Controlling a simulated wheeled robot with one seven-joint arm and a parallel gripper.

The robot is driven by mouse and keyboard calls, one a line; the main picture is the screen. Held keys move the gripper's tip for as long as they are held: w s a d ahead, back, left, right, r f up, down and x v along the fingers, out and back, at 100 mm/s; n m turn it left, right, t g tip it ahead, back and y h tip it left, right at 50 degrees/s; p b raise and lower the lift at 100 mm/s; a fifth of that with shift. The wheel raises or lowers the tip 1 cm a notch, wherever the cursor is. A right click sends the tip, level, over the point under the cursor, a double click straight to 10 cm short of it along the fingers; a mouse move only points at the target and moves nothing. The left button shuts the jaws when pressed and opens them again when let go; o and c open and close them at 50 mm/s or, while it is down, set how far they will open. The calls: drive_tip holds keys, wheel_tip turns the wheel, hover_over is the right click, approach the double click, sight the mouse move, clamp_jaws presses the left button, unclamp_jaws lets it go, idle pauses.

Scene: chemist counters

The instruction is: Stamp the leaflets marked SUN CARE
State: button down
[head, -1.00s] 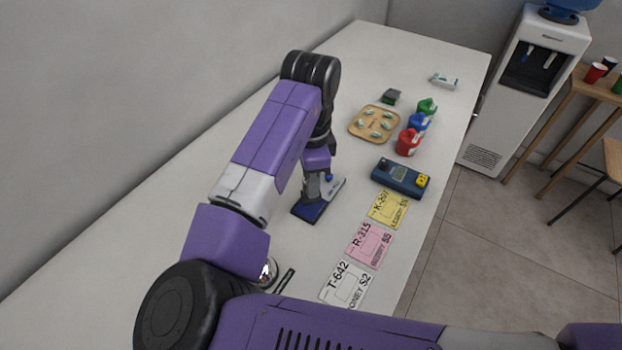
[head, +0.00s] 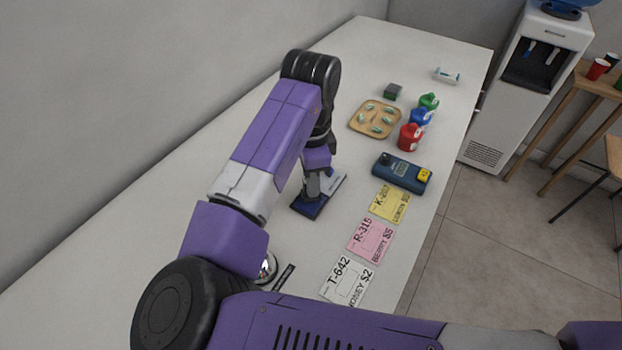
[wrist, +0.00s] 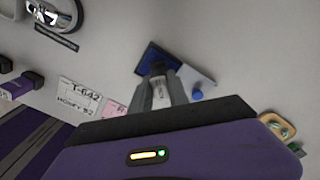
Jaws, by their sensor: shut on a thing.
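My gripper (head: 315,180) is shut on a small grey stamp-like thing, largely hidden by the fingers, above a dark blue pad (head: 308,207). In the wrist view my gripper (wrist: 163,88) points at the blue pad (wrist: 152,58); I cannot tell whether the held thing touches it. A pale flat piece with a blue knob (wrist: 196,80) lies beside the pad. Three leaflets lie in a row to the right: yellow K-207 (head: 389,204), pink R-315 (head: 371,241) and white T-642 (head: 346,281). The lower lines seem to read LEMON, BERRY and HONEY; I read no SUN CARE.
A blue device with a yellow part (head: 402,174) lies beyond the leaflets. Farther back are a wooden tray of capsules (head: 354,122) and red (head: 409,138), blue (head: 420,119) and green (head: 428,102) bottles. A shiny bell-like thing (head: 268,268) and a dark strip (head: 285,278) are near my arm.

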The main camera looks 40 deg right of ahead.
drive_tip(key=shift+f, duration=0.6)
idle(1.6)
drive_tip(key=shift+r, duration=0.1)
drive_tip(key=shift+r+p, duration=3)
drive_tip(key=shift+r, duration=0.5)
drive_tip(key=shift+s, duration=0.1)
